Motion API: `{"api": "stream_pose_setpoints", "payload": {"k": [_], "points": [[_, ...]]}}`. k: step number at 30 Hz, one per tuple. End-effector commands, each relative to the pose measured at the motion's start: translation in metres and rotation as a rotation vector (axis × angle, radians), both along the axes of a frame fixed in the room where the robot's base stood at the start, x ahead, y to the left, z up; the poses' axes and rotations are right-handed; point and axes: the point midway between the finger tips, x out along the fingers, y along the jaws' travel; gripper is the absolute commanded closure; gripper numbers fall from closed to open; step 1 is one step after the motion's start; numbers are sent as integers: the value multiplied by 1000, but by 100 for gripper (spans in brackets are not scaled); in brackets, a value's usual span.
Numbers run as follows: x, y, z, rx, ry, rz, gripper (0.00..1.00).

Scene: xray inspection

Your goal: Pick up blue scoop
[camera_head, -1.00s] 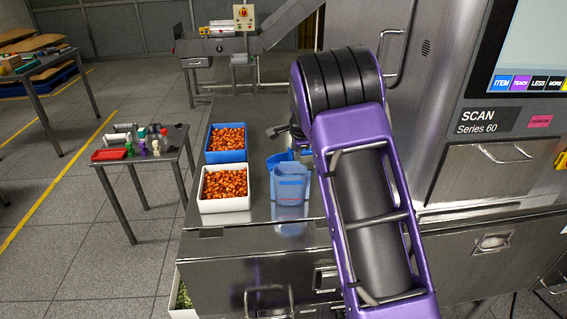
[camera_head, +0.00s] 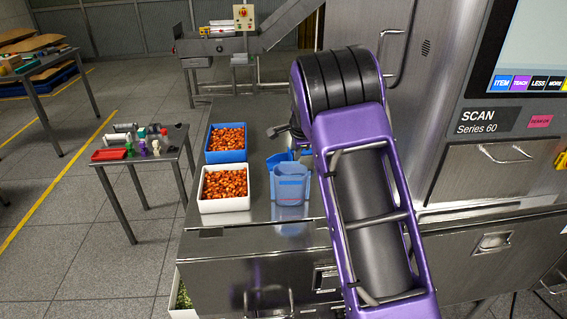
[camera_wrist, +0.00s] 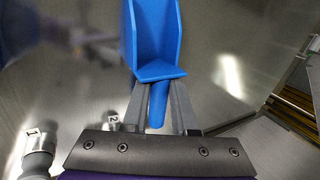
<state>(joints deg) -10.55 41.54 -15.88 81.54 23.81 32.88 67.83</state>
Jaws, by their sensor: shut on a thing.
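The blue scoop (camera_wrist: 155,38) shows in the wrist view, with its open bowl pointing away from me and its handle between my fingers. My gripper (camera_wrist: 158,105) is shut on the scoop's handle, with one grey finger on each side. In the head view a part of the blue scoop (camera_head: 277,160) shows behind a translucent blue pitcher (camera_head: 291,186) on the steel worktop. My gripper is hidden behind my purple arm in the head view. I cannot tell whether the scoop touches the worktop.
A blue bin (camera_head: 226,156) and a white bin (camera_head: 224,204), both holding orange pieces, stand left of the pitcher. The steel scan machine (camera_head: 475,170) stands to the right. A small table (camera_head: 175,155) with several items stands at the left.

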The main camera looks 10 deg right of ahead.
Motion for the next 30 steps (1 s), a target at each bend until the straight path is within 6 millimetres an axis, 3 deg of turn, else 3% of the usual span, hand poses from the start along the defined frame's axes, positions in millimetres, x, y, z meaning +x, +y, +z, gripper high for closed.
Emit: {"api": "stream_pose_setpoints", "payload": {"k": [8, 21, 30], "points": [[0, 0, 4, 0, -2, 0, 100], [0, 0, 83, 0, -3, 1, 100], [0, 0, 100, 0, 0, -1, 100]]}}
